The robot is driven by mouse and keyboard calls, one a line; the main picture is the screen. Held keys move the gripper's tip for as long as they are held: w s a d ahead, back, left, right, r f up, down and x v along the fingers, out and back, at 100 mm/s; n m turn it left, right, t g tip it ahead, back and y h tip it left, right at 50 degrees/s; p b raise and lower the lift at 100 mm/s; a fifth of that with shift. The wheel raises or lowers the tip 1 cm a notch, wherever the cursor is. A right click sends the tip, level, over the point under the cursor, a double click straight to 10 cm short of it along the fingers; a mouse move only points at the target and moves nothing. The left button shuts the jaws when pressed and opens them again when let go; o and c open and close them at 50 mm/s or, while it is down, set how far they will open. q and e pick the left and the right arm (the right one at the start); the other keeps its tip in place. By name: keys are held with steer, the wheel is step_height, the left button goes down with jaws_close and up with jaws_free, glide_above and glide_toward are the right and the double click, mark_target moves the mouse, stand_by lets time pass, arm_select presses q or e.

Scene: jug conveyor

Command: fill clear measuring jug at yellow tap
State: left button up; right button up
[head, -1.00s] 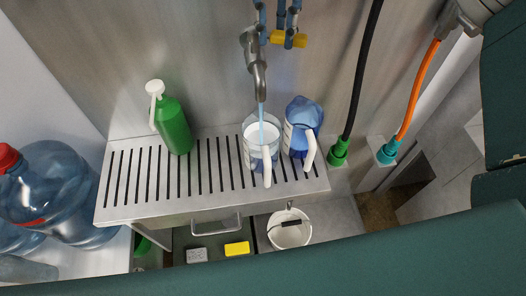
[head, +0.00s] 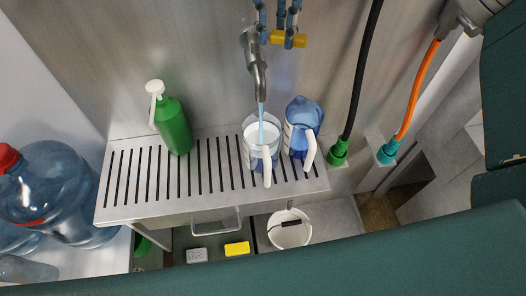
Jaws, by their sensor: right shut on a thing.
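The clear measuring jug (head: 249,152) stands upright on the slotted metal drip tray (head: 115,205), its pale handle toward me. The metal tap spout (head: 258,75) is above it, and a thin water stream (head: 261,108) runs into the jug. A pale surface shows inside; the exact level is hard to read. My right gripper (head: 277,35) shows only as blue fingers at the top edge, shut on the yellow tap handle (head: 277,37). The rest of this gripper is out of frame. My left gripper is not in view.
A blue jug (head: 303,115) stands close on the right. A green bottle (head: 173,127) stands at the tray's left. Large water bottles (head: 55,180) are at far left. A white bucket (head: 290,236) and yellow sponge (head: 237,249) are below. Black (head: 360,70) and orange (head: 416,95) hoses hang right.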

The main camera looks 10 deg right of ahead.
steer(key=n+p, duration=0.1)
steer(key=w+n+p, duration=0.1)
steer(key=n+p, duration=0.2)
steer(key=n, duration=0.1)
steer(key=shift+w+d+r+p, duration=0.25)
steer(key=shift+w+d+p, duration=0.05)
steer(key=shift+w, duration=0.1)
steer(key=shift+o, duration=0.2)
steer(key=shift+w+f+n, duration=0.1)
steer(key=shift+f+n, duration=0.1)
steer(key=shift+n, duration=0.1)
steer(key=o, duration=1.2)
steer(key=shift+o, duration=0.2)
steer(key=shift+w+d+f, duration=0.1)
steer(key=shift+w, duration=0.05)
step_height(320, 180, up, 12)
